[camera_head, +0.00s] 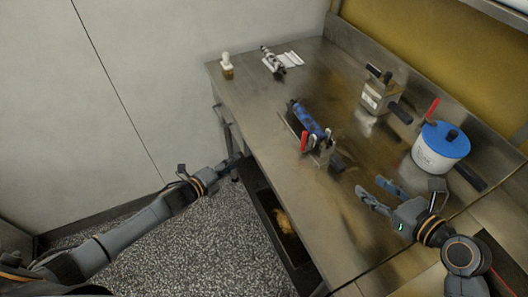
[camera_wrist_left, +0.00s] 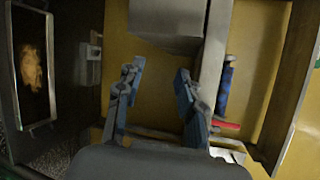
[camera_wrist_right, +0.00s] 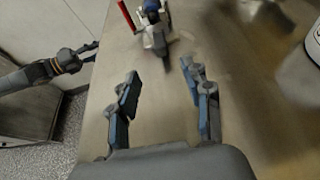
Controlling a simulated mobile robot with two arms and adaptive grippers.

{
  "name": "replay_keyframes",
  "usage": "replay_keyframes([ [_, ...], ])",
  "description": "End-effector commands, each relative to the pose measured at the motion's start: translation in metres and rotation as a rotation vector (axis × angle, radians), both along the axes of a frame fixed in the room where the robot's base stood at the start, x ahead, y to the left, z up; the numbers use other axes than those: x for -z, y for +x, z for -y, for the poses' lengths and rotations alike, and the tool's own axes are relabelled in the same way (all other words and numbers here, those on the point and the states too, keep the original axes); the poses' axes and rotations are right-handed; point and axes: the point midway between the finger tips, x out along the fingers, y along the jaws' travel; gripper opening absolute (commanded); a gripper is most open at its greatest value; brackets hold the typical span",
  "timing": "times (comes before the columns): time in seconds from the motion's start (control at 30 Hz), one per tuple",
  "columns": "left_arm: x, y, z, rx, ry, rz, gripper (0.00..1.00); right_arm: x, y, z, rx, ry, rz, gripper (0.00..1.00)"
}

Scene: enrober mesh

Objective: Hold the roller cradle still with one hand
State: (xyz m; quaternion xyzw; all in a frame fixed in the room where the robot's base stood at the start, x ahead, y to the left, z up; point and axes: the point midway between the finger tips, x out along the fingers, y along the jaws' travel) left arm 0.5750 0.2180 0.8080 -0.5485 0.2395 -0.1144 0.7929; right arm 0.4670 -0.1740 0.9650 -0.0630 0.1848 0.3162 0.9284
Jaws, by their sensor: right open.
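The roller cradle, a metal frame (camera_head: 325,152) with a blue roller (camera_head: 309,121) and a red handle (camera_head: 304,141), stands on the middle of the steel table. In the left wrist view the blue roller (camera_wrist_left: 225,85) is right of the fingers. In the right wrist view the cradle (camera_wrist_right: 155,38) is at the top, beyond the fingertips. My left gripper (camera_head: 238,162) is open and empty by the table's left edge, apart from the cradle. My right gripper (camera_head: 377,192) is open and empty over the table, right of and nearer than the cradle.
A white pot with a blue lid (camera_head: 440,150) and a square container (camera_head: 377,97) stand on the right. A small bottle (camera_head: 227,66), a metal tool (camera_head: 272,60) and white papers (camera_head: 291,59) are at the back. A low dark tray (camera_head: 265,205) lies below the left edge.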

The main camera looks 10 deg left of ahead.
Motion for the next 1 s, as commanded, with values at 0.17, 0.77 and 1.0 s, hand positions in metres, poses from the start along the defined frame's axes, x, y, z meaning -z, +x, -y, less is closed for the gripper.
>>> replay_keyframes([
  [0.17, -0.096, 0.005, 0.039, 0.247, 0.232, 0.334, 0.38, 0.000, 0.000, 0.000, 0.000, 0.000, 0.000, 0.49],
  [0.77, -0.142, -0.045, 0.118, 0.505, 0.342, 0.613, 0.38, 0.002, 0.003, -0.002, 0.001, 0.001, -0.001, 0.49],
  [1.0, -0.142, -0.044, 0.118, 0.503, 0.341, 0.612, 0.38, 0.014, 0.029, -0.022, 0.000, 0.003, 0.000, 0.49],
])
